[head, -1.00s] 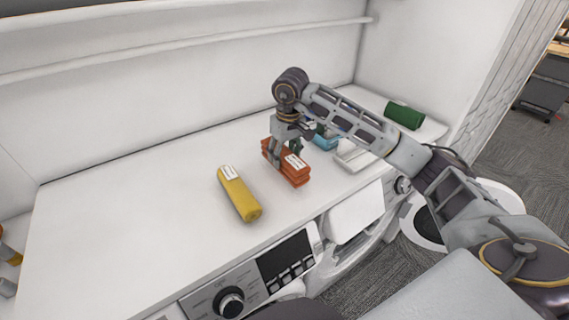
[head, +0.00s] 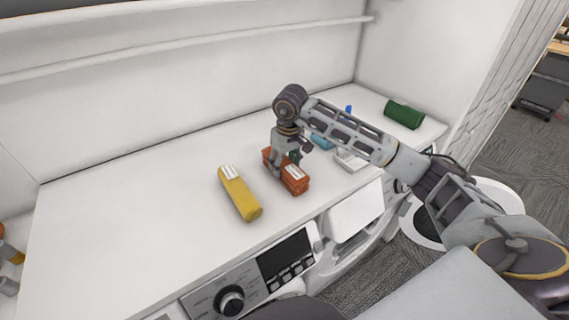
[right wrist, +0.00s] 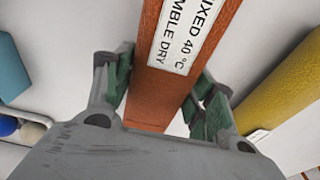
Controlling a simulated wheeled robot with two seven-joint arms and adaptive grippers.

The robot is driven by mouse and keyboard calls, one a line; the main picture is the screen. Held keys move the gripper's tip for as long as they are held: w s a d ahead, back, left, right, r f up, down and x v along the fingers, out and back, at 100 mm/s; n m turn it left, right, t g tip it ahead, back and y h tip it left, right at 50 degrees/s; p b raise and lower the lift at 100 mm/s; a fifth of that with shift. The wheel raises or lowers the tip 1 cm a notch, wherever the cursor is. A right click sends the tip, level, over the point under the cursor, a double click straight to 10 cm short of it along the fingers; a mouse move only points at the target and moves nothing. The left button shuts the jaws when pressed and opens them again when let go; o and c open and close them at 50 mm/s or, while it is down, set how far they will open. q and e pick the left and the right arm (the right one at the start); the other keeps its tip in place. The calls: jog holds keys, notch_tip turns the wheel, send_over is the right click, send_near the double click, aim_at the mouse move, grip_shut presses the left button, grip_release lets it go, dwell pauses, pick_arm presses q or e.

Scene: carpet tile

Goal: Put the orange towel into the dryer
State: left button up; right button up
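The orange towel (head: 295,180), folded and with a white label, lies on the white counter right of the yellow towel. My right gripper (head: 285,168) comes down over its far end. In the right wrist view, the green-padded fingers (right wrist: 165,90) press on both sides of the orange towel (right wrist: 165,95), which shows part of its label. A white machine with a knob and dark display (head: 285,260) stands under the counter. An open round door (head: 490,190) juts out at the right; which machine is the dryer I cannot tell. My left gripper is out of view.
A yellow towel (head: 238,193) lies close on the left. A blue item (head: 322,141), a white item (head: 349,160) and a green rolled towel (head: 404,114) lie to the right. The left half of the counter (head: 120,220) is clear.

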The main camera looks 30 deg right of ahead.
aim_at(287, 164)
jog(key=o, duration=0.4)
jog(key=shift+r, duration=0.1)
jog(key=shift+r, duration=0.15)
jog(key=shift+s+d+r+b, duration=0.1)
jog(key=shift+s+r+b, duration=0.2)
jog(key=shift+r, duration=1.65)
jog(key=shift+s+a+r+b, duration=0.15)
jog(key=shift+r+b, duration=0.2)
jog(key=shift+r, duration=1.6)
jog(key=shift+s+d+r+b, duration=0.15)
jog(key=shift+s+r+b, duration=0.15)
jog(key=shift+r, duration=1.65)
jog(key=shift+o, duration=0.3)
